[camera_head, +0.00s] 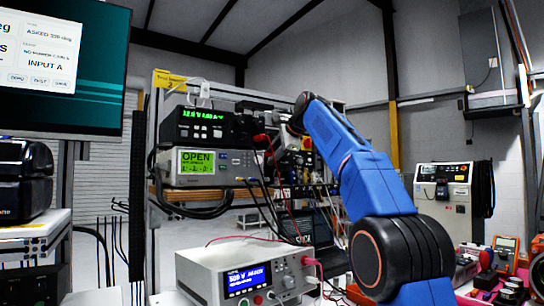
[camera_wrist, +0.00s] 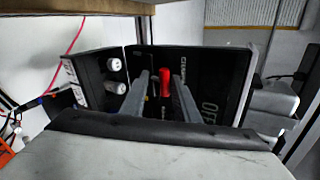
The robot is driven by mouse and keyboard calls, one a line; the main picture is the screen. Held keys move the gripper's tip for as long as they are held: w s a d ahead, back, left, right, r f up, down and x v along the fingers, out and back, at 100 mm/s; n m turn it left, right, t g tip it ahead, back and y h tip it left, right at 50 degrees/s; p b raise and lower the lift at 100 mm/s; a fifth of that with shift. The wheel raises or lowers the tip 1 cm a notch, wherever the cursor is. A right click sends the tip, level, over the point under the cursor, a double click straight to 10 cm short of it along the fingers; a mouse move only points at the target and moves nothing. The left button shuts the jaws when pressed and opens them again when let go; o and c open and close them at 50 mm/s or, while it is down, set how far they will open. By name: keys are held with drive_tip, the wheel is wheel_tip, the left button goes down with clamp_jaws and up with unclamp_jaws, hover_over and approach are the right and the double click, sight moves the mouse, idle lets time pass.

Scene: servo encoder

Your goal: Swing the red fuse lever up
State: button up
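In the wrist view, a red lever (camera_wrist: 165,83) shows in front of a black panel (camera_wrist: 215,72) with white lettering. My gripper (camera_wrist: 162,82) is open, with one grey finger to the left of the lever and one to the right. Gaps show on both sides, so the fingers do not look shut on it. How far the fingertips are from the lever in depth is hard to tell. In the head view, my blue arm hides the gripper and the lever.
Two white round fittings (camera_wrist: 116,87) sit left of the fingers on a dark box. A shelf edge (camera_wrist: 75,6) crosses the top of the wrist view. In the head view, a white power supply (camera_head: 215,275) stands low in front, and stacked instruments (camera_head: 195,167) with hanging cables are behind.

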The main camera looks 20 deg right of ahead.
drive_tip(key=v, duration=1.7)
drive_tip(key=shift+r, duration=0.1)
drive_tip(key=shift+c, duration=0.3)
drive_tip(key=shift+a, duration=0.1)
clamp_jaws()
drive_tip(key=shift+s+f+n+t+y, duration=0.55)
drive_tip(key=shift+f+n+t, duration=0.55)
drive_tip(key=shift+f+t, duration=0.85)
drive_tip(key=shift+g, duration=0.35)
drive_tip(key=x, duration=1.3)
drive_tip(key=shift+w+f, duration=0.4)
drive_tip(key=shift+f, duration=0.05)
